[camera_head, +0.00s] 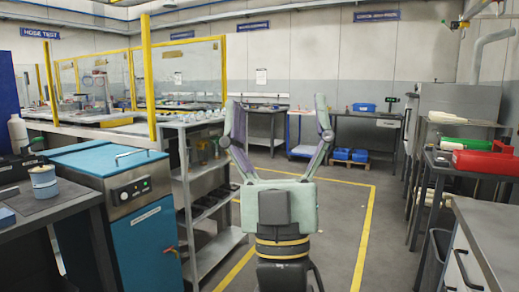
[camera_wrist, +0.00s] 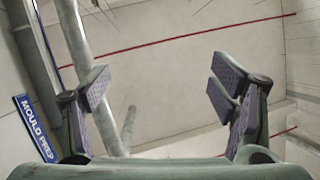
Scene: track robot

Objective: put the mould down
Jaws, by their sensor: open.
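My gripper (camera_head: 278,102) stands upright in the middle of the head view, with its two fingers spread wide and nothing between them. In the wrist view my gripper (camera_wrist: 162,82) is also open and empty, with only wall and ceiling beyond it. I cannot pick out a mould for certain in either view. A small blue-grey lidded pot (camera_head: 43,181) stands on the dark bench (camera_head: 75,199) at the left, well apart from my gripper.
A blue cabinet (camera_head: 145,238) and a grey shelf rack (camera_head: 213,250) stand left of my gripper. Benches with a red object (camera_head: 487,163) line the right. Yellow lines (camera_head: 366,235) mark open floor ahead. A MOULD PREP sign (camera_wrist: 36,128) shows in the wrist view.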

